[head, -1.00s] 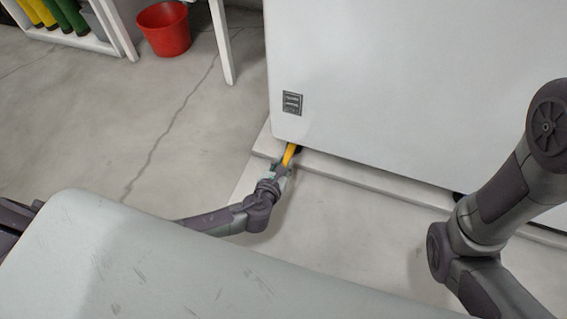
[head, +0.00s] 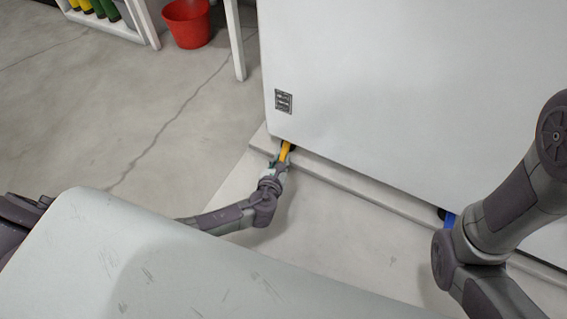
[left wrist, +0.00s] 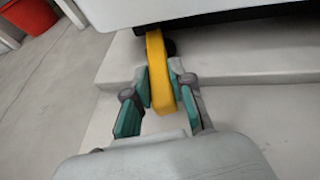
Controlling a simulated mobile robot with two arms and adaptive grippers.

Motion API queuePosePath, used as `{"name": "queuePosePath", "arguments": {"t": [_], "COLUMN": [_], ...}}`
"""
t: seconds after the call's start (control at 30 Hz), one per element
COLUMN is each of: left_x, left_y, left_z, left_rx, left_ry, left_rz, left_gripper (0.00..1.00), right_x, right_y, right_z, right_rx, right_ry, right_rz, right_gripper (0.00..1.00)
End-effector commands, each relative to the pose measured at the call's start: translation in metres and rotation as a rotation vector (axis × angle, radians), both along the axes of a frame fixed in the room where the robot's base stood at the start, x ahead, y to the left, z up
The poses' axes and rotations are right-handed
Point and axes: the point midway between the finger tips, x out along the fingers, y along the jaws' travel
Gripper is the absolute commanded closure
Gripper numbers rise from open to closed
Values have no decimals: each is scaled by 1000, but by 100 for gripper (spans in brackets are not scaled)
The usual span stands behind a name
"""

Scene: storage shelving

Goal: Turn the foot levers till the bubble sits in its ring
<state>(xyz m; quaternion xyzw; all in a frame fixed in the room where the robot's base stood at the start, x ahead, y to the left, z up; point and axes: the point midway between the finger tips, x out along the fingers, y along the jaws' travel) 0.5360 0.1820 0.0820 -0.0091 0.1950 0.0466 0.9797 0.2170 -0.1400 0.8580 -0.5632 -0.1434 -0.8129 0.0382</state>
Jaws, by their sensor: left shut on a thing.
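A yellow foot lever (head: 285,150) sticks out from under the near left corner of a large white cabinet (head: 400,90). My left gripper (head: 277,166) is shut on this lever. In the left wrist view the yellow lever (left wrist: 159,75) passes between the teal fingers of the gripper (left wrist: 162,100). A blue piece (head: 449,220), perhaps another foot lever, shows under the cabinet at the right, partly behind my right arm. My right gripper is out of view. I see no bubble or ring in either view.
The cabinet stands on a low pale plinth (head: 345,183) with a step edge. A red bucket (head: 187,24) and a white shelf (head: 125,32) with yellow and green items stand at the back left. The concrete floor (head: 120,110) on the left is clear.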

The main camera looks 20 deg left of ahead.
Motion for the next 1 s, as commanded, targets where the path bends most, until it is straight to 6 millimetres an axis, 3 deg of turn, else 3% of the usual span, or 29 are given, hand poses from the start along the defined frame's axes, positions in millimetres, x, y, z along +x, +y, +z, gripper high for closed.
{"name": "queuePosePath", "arguments": {"t": [0.6,0.63,0.77,1.0], "left_x": [5,5,4,3], "left_y": [-8,-8,-8,-8], "left_z": [2,2,2,1], "left_rx": [0,0,-1,0], "left_ry": [-4,-4,-3,-1], "left_rz": [105,105,104,104], "left_gripper": [100,76,54,52], "right_x": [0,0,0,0], "right_y": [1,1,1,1], "right_z": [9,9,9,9], "right_rx": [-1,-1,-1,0], "right_ry": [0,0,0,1], "right_rz": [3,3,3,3], "right_gripper": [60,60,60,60]}}
